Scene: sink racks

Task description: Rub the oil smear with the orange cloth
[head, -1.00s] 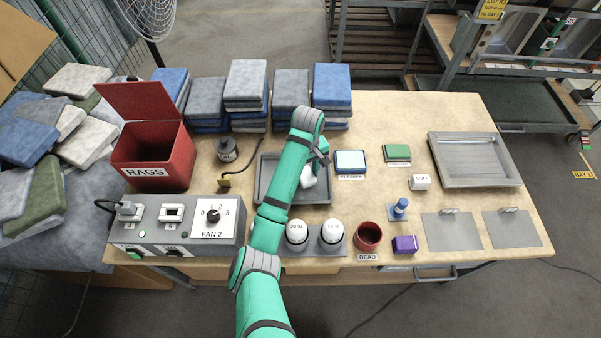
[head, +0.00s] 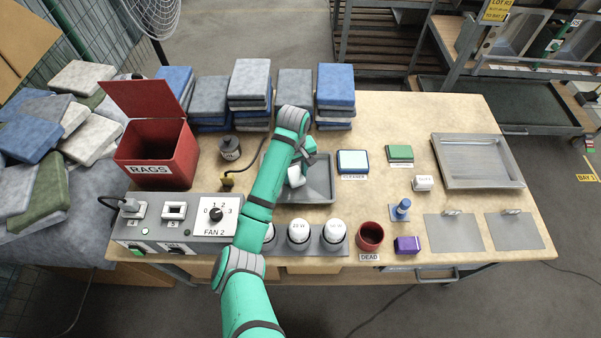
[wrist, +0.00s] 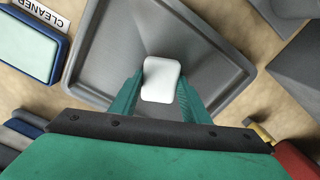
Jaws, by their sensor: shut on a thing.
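My gripper (head: 297,168) is over the shallow grey tray (head: 322,190) in the middle of the bench. It is shut on a small white block with rounded edges (head: 296,179). In the wrist view the white block (wrist: 161,80) sits between the two green fingers, with the tray floor behind it (wrist: 205,45). I cannot tell whether the block touches the tray floor. I see no orange cloth in these frames, and no oil smear that I can make out. My arm hides part of the tray's left side.
A red RAGS bin (head: 157,155) with its lid raised stands left. A CLEANER pad box (head: 352,162) is right of the tray. White-topped bulbs (head: 299,232) and a red DEAD cup (head: 370,236) stand in front. Stacked folded cloths (head: 250,85) line the back.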

